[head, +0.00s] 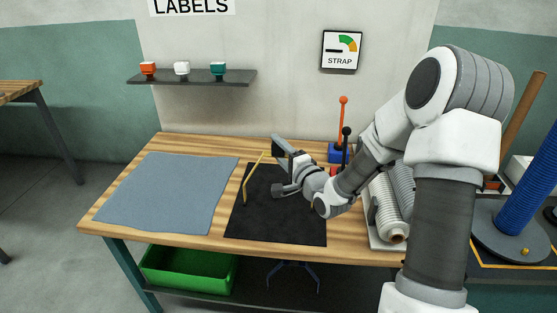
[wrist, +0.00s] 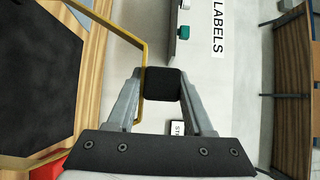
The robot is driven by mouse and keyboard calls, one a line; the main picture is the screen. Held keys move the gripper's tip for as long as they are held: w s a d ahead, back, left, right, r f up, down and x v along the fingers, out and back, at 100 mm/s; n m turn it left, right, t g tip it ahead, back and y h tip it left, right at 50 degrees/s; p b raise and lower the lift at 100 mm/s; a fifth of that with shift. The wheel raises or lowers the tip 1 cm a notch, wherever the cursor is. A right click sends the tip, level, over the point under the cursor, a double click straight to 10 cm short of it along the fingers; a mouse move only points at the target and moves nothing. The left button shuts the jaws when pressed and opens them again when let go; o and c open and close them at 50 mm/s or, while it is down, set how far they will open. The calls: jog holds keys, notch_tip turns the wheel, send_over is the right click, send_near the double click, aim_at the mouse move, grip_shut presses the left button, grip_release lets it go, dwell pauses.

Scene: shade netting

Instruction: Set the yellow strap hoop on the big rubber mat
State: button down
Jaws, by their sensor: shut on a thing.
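The yellow strap hoop (head: 246,186) is a thin bent frame. My gripper (head: 277,150) is shut on it near one end. In the wrist view, one side of the hoop (wrist: 142,55) passes by the dark finger pads (wrist: 163,84). In the head view the hoop hangs in front of the black mat's left edge; I cannot tell whether its lower end touches. The black mat (head: 270,222), rubber-like, lies flat in the middle of the wooden bench and shows at the left of the wrist view (wrist: 35,75). My arm hides part of its right side.
A larger blue-grey mat (head: 165,190) lies bare on the bench's left. A white tray with rolls (head: 395,215) stands right of the black mat. Orange and black knobbed levers (head: 343,125) stand behind my arm. A green bin (head: 188,270) sits below.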

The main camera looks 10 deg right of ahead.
jog(key=shift+f, duration=1.35)
jog(key=shift+f+b, duration=0.2)
jog(key=shift+b, duration=0.15)
jog(key=shift+c, duration=1.4)
grip_release()
jog(key=shift+r, duration=0.2)
jog(key=p+v, duration=0.1)
jog(key=v, duration=1.1)
